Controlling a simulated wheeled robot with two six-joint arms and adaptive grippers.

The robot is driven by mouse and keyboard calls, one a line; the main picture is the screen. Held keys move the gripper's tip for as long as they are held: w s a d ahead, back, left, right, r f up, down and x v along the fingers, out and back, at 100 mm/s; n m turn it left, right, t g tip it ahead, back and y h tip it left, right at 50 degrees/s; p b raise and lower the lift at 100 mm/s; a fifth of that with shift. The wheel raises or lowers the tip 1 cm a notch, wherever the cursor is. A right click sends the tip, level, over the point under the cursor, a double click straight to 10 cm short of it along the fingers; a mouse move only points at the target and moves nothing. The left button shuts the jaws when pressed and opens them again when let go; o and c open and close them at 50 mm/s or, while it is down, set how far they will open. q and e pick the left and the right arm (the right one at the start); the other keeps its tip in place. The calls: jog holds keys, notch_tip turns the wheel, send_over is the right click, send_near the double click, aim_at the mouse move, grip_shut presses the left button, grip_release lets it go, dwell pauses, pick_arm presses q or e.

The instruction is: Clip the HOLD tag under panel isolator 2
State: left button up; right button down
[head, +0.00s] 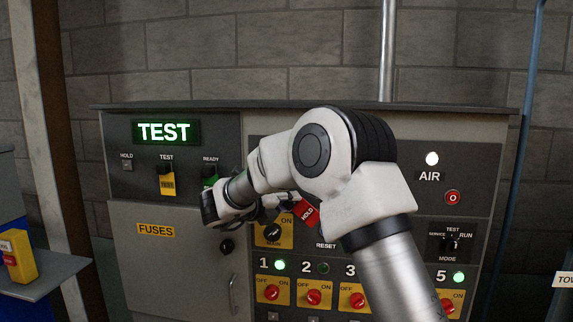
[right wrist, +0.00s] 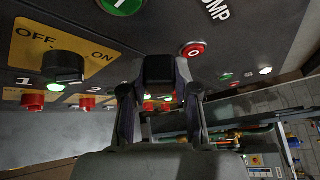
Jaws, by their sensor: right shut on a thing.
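The red HOLD tag (head: 306,212) shows in the head view at the end of my right gripper (head: 280,207), tilted in front of the panel. My right gripper is shut on it, above isolator 2 and apart from it. In the right wrist view, a dark block sits between the fingertips (right wrist: 160,88); the tag's red face cannot be made out there. Panel isolator 2 (head: 313,297) is a red knob on a yellow plate in the lower row, under an unlit lamp. It also shows in the right wrist view (right wrist: 88,103). My left gripper is not in view.
Isolator 1 (head: 271,292) and isolator 3 (head: 357,299) flank isolator 2. The yellow MAIN switch (head: 273,232) is just below my right gripper. My right forearm hides isolator 4 and the panel's middle. A grey shelf (head: 42,272) stands at the left.

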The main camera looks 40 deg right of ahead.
jog(key=s+f+n+t+h+b, duration=0.1)
jog(key=s+f+n, duration=0.3)
jog(key=f, duration=1.6)
jog(key=s+f+n+t+h+b, duration=0.1)
jog(key=s+f+n+b, duration=0.2)
jog(key=f, duration=1.7)
jog(key=shift+s+f+n+b, duration=0.2)
jog(key=shift+s+n+b, duration=0.2)
jog(key=shift+n+b, duration=0.25)
jog(key=shift+d, duration=0.1)
jog(key=shift+w+d, duration=0.9)
jog(key=shift+d, duration=0.3)
jog(key=shift+w+d, duration=0.85)
jog(key=shift+d, duration=0.35)
jog(key=shift+b, duration=0.45)
